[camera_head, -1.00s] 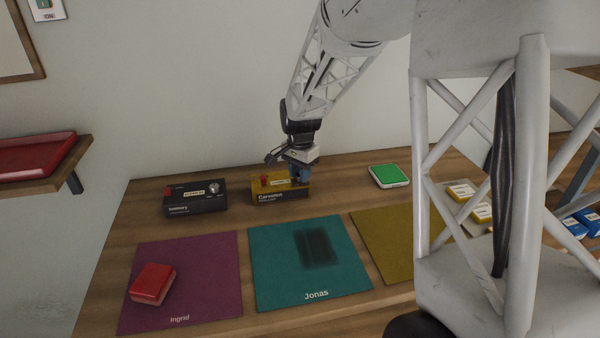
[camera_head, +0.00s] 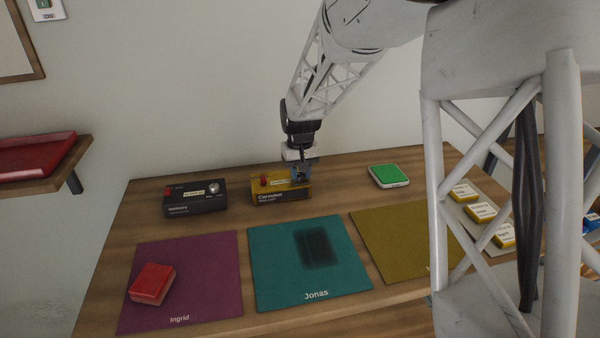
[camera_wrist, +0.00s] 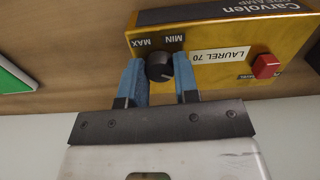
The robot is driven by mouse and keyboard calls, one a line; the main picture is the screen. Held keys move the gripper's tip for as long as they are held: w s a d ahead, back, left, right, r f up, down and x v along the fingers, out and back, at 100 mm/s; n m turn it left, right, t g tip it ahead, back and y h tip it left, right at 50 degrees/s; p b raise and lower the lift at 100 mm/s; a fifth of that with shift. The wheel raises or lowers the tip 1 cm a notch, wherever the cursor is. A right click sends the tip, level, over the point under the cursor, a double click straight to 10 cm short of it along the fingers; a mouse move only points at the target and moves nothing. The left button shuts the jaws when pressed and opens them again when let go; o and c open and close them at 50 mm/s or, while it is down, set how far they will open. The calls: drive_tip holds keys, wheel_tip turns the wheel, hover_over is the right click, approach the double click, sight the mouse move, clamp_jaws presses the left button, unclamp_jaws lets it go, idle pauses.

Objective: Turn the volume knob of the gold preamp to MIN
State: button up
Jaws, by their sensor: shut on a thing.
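The gold preamp (camera_head: 276,193) sits on the wooden table against the wall, and it fills the top right of the wrist view (camera_wrist: 215,33). It has a white LAUREL 70 label and a red button (camera_wrist: 266,66). Its black volume knob (camera_wrist: 159,67) sits below the MIN and MAX marks, MIN on the right and MAX on the left in the wrist view. My gripper (camera_wrist: 160,76) has its blue fingers closed on the knob, one on each side. In the head view my gripper (camera_head: 300,174) covers the knob. The knob's exact pointer direction is hard to tell.
A black device (camera_head: 194,197) stands left of the preamp. A green-topped white box (camera_head: 388,176) lies to the right. In front are purple (camera_head: 205,251), teal (camera_head: 280,285) and olive (camera_head: 395,228) mats; a red box (camera_head: 152,283) lies on the purple one.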

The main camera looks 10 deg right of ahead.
sight(300, 174)
drive_tip(key=n, duration=1.1)
drive_tip(key=shift+n, duration=0.3)
idle(0.3)
drive_tip(key=o, duration=0.9)
drive_tip(key=shift+o, duration=0.2)
drive_tip(key=shift+r, duration=0.15)
drive_tip(key=shift+r, duration=3.8)
